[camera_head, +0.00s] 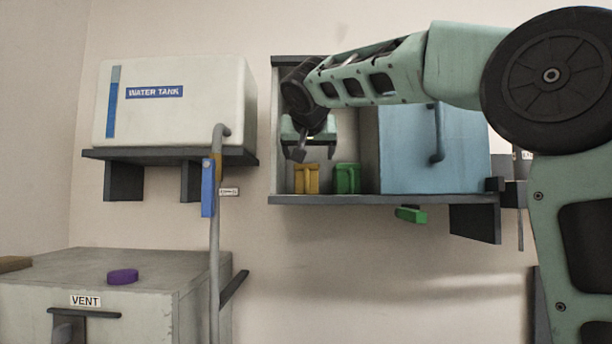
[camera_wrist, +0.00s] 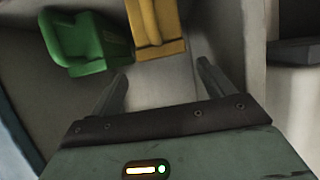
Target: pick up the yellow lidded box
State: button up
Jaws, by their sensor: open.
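The yellow lidded box (camera_head: 306,180) stands upright on the shelf of the wall cabinet, in its open left part. In the wrist view the yellow box (camera_wrist: 158,26) is at the top, just beyond the fingertips and roughly between their lines, a little left of centre. My gripper (camera_head: 311,154) is in front of the cabinet opening, above the box and apart from it. In the wrist view my gripper (camera_wrist: 160,72) is open with nothing between its fingers. The top of the box is cut off in the wrist view.
A green box (camera_head: 347,178) stands close to the right of the yellow one and also shows in the wrist view (camera_wrist: 88,42). The cabinet (camera_head: 330,199) has a left wall and a blue door (camera_head: 425,150). A water tank (camera_head: 175,105) and a pipe (camera_head: 214,250) are left.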

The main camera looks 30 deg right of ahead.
jog(key=p+x, duration=0.2)
jog(key=x, duration=0.1)
jog(key=p+x, duration=0.1)
jog(key=x, duration=0.1)
jog(key=shift+w+r, duration=0.2)
jog(key=shift+w, duration=0.15)
jog(key=shift+w+d+f, duration=0.15)
jog(key=shift+w+f, duration=0.1)
jog(key=shift+w, duration=0.05)
jog(key=c, duration=1.2)
